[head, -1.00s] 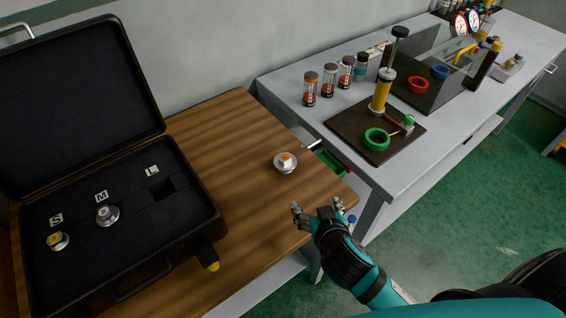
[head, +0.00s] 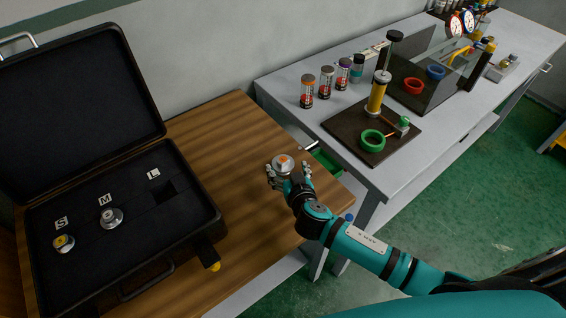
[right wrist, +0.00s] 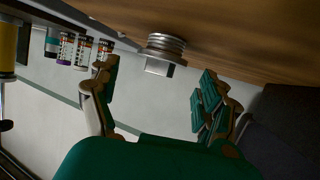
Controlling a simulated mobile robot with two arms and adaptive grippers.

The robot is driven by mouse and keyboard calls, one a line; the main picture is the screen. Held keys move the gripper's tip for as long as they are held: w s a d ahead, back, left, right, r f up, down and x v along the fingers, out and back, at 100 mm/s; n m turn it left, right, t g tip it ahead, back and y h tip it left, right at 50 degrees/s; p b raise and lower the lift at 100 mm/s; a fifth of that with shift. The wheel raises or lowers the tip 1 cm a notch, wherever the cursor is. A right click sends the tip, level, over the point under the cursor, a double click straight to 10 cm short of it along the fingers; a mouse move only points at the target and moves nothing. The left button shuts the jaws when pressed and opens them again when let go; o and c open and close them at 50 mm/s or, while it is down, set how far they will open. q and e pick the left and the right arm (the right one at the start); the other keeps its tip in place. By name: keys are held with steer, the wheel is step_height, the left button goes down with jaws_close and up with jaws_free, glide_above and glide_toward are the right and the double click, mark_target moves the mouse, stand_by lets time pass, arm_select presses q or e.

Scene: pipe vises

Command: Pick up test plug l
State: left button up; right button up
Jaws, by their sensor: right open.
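The loose test plug (head: 283,162), silver with an orange centre, sits on the wooden table outside the case. It is likely plug L, as the slot by the L label (head: 163,190) is empty. My right gripper (head: 288,175) is open, with its fingers on either side of the plug's near side. In the right wrist view the plug (right wrist: 165,50) shows ahead of and between the open fingers (right wrist: 155,95), with a gap to each. My left gripper is not in view.
The open black case (head: 185,253) stands on the left of the wooden table (head: 225,128), holding plug S (head: 64,243) and plug M (head: 111,217). A grey bench (head: 290,97) with bottles and a pump stand adjoins on the right.

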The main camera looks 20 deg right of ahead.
mark_target(284, 164)
steer(key=p+x, duration=0.1)
steer(key=x, duration=0.3)
steer(key=shift+w+a+p, duration=0.1)
steer(key=shift+w+p, duration=0.25)
steer(key=shift+w+f, duration=0.25)
steer(key=shift+w, duration=0.05)
steer(key=shift+s, duration=0.1)
steer(key=shift+c, duration=0.3)
steer(key=shift+r, duration=0.1)
steer(key=c, duration=1.1)
